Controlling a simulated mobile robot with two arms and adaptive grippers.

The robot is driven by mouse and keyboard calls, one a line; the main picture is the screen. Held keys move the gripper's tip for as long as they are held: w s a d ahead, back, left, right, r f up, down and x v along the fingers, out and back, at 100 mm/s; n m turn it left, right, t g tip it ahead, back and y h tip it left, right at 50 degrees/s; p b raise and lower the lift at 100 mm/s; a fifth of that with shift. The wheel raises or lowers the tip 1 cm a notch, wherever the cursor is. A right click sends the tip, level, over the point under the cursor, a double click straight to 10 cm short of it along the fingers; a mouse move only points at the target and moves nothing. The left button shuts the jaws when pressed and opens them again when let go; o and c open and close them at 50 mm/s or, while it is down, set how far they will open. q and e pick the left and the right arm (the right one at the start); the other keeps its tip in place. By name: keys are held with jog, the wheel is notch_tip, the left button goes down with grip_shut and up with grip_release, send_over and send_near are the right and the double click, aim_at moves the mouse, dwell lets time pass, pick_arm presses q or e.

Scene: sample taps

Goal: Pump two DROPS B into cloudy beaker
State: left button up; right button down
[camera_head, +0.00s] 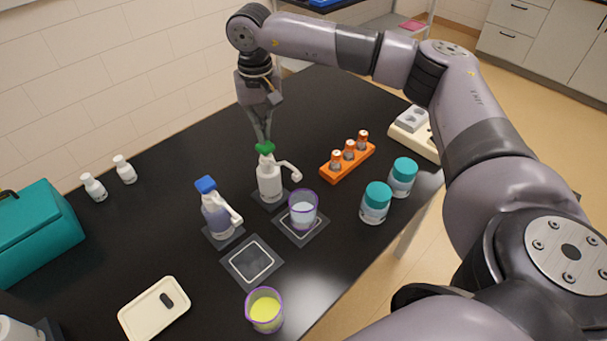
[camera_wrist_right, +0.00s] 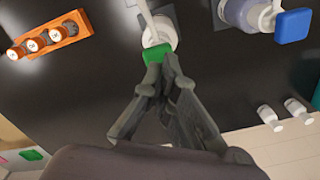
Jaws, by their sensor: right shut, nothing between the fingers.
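A white pump bottle with a green top (camera_head: 269,185) stands on a dark mat, its spout pointing right. A purple-rimmed beaker with pale, cloudy-looking liquid (camera_head: 303,214) stands on the mat beside it, near the spout's end. A lavender pump bottle with a blue top (camera_head: 216,218) stands to the left. I cannot read any labels. My right gripper (camera_head: 264,139) is shut and empty, pointing down with its tips at the green top. The wrist view shows the tips (camera_wrist_right: 158,62) at the green top (camera_wrist_right: 156,53); whether they touch is unclear. My left gripper is not in view.
A purple-rimmed beaker of yellow liquid (camera_head: 265,313) stands at the front. An empty mat (camera_head: 251,262) lies behind it. Two teal-lidded jars (camera_head: 375,206) and an orange vial rack (camera_head: 349,164) are to the right. A cream tray (camera_head: 155,312) and teal case (camera_head: 38,232) are left.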

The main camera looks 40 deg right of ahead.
jog(key=shift+f+b, duration=1.2)
jog(key=shift+f, duration=0.5)
jog(key=shift+r, duration=0.15)
jog(key=shift+r+p, duration=1)
jog(key=shift+r, duration=0.55)
jog(key=shift+f, duration=0.25)
